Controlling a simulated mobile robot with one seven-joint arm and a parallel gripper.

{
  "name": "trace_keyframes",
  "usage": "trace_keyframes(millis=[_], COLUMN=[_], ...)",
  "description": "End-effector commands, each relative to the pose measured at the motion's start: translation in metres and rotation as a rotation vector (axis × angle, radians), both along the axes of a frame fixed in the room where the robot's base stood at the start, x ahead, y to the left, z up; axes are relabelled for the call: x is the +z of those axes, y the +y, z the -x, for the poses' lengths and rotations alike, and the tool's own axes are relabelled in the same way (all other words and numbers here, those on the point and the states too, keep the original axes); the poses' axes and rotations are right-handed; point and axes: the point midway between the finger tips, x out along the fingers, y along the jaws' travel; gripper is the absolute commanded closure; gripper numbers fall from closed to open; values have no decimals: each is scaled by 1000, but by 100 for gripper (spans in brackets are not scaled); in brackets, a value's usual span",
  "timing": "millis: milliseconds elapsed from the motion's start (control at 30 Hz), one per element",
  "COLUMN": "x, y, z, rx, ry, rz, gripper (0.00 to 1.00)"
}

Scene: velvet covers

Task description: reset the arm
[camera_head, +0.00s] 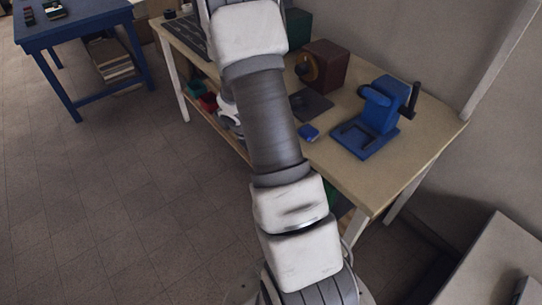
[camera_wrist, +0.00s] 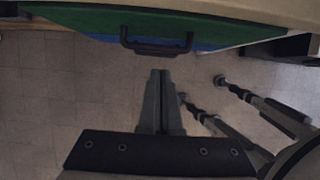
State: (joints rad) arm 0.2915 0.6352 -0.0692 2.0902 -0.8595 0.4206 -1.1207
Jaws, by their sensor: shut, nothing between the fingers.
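My arm runs up the middle of the head view, from the bottom edge past the top edge, in front of the workbench (camera_head: 400,165). My gripper does not show clearly in the head view. In the wrist view my gripper (camera_wrist: 160,75) points up the picture with its two fingers together and nothing between them. Its tips are just below a dark handle (camera_wrist: 155,47) on a green and blue panel (camera_wrist: 85,20). I cannot tell whether the tips touch the handle.
A blue table (camera_head: 75,28) stands at the far left. The tiled floor (camera_head: 120,200) at left is clear. A grey surface (camera_head: 495,265) is at lower right.

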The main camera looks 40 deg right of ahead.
Motion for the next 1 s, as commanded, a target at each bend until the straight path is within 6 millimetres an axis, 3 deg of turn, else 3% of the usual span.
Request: trace_keyframes(millis=[467, 567, 767, 1000], x=[23, 48, 126, 209], y=[8, 14, 42, 82], z=[-1, -3, 0, 23], rx=[-22, -85, -321, -620], ry=[-17, -67, -232, -422], rz=[1, 3, -18, -101], gripper=[100, 100, 100, 100])
